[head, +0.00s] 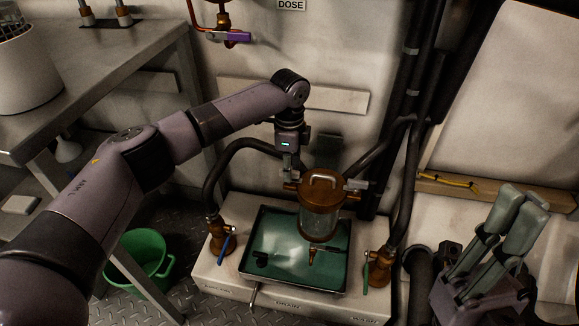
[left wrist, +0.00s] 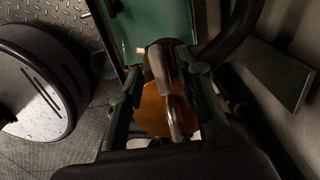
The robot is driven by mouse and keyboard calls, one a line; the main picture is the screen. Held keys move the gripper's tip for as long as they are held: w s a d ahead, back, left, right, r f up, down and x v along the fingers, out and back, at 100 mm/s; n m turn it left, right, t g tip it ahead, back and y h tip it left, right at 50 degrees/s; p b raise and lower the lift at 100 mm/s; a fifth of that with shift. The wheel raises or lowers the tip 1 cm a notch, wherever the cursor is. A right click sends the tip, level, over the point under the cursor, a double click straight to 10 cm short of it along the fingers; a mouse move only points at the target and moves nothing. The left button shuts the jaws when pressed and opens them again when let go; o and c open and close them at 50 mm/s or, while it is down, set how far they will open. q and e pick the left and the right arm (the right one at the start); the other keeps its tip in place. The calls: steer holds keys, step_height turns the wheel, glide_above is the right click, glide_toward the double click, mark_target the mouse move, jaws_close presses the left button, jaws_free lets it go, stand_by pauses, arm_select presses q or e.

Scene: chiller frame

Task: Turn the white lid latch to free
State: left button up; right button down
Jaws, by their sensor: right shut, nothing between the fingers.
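The clear canister (head: 320,220) with a brown lid (head: 323,190) and a pale loop handle (head: 324,178) stands upright over the green tray. In the left wrist view the lid (left wrist: 153,112) lies below the fingers, with the handle (left wrist: 174,120) near its middle. A pale latch (left wrist: 158,68) at the lid's edge shows between the fingers of my left gripper (left wrist: 165,82). These fingers are apart, with gaps beside the latch. In the head view my left gripper (head: 289,172) is at the lid's left edge and hides much of this spot. My right gripper (head: 508,222) is shut and empty at the right.
The green tray (head: 268,272) sits on a pale base between brown valves with a blue handle (head: 227,246) and a green handle (head: 366,272). Dark hoses rise on both sides. A grey fitting (head: 358,184) sticks out right of the lid. A green bucket (head: 146,245) stands left.

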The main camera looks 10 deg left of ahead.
arm_select(q)
steer(key=shift+c, duration=0.4)
jaws_close()
